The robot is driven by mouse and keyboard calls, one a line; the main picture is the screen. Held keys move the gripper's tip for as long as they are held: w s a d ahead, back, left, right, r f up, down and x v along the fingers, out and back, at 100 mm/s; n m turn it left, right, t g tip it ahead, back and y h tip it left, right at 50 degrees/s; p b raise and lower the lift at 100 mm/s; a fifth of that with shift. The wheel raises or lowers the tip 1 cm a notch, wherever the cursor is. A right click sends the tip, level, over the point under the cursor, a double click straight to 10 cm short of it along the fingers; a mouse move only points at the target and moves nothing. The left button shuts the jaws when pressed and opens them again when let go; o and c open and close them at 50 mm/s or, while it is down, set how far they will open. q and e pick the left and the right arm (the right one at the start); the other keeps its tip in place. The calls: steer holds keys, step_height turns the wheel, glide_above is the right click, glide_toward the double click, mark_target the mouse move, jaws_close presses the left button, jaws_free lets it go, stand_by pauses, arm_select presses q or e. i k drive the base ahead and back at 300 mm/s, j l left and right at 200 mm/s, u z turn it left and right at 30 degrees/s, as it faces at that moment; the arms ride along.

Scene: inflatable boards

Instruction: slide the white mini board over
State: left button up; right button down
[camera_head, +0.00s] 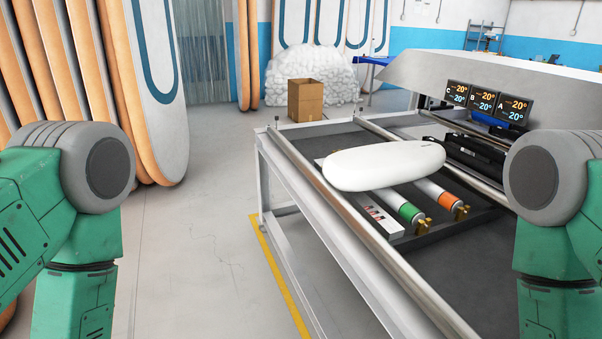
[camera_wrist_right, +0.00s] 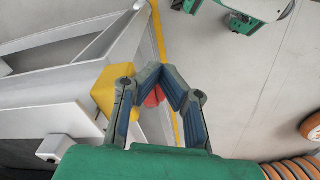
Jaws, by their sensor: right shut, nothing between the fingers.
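The white mini board (camera_head: 385,165) lies in the head view on the metal-framed table (camera_head: 310,185), over a green-banded cylinder (camera_head: 408,212) and an orange-banded cylinder (camera_head: 440,192). It looks flat, with rounded ends. My right gripper (camera_wrist_right: 161,72) shows only in the right wrist view; its fingertips are together with nothing between them. It is above the floor beside a grey frame, apart from the board. My left gripper is outside both views; only my upper arm shows at the left of the head view.
Metal rails (camera_head: 405,270) run along the table. A display panel (camera_head: 488,103) stands behind the board at the right. A cardboard box (camera_head: 305,100) stands on the floor beyond. Tall boards (camera_head: 140,80) lean at the left. The floor left of the table is clear.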

mark_target(375, 167)
steer(key=i+j, duration=0.25)
steer(key=i+j+z, duration=0.15)
steer(key=i+j, duration=0.15)
steer(key=j, duration=0.2)
steer(key=i+j, duration=0.25)
steer(key=j, duration=0.15)
steer(key=i+j+z, duration=0.15)
steer(key=i+j, duration=0.35)
steer(key=i, duration=0.25)
steer(key=i+j+z, duration=0.2)
steer(key=i+j, duration=0.4)
steer(key=i, duration=0.15)
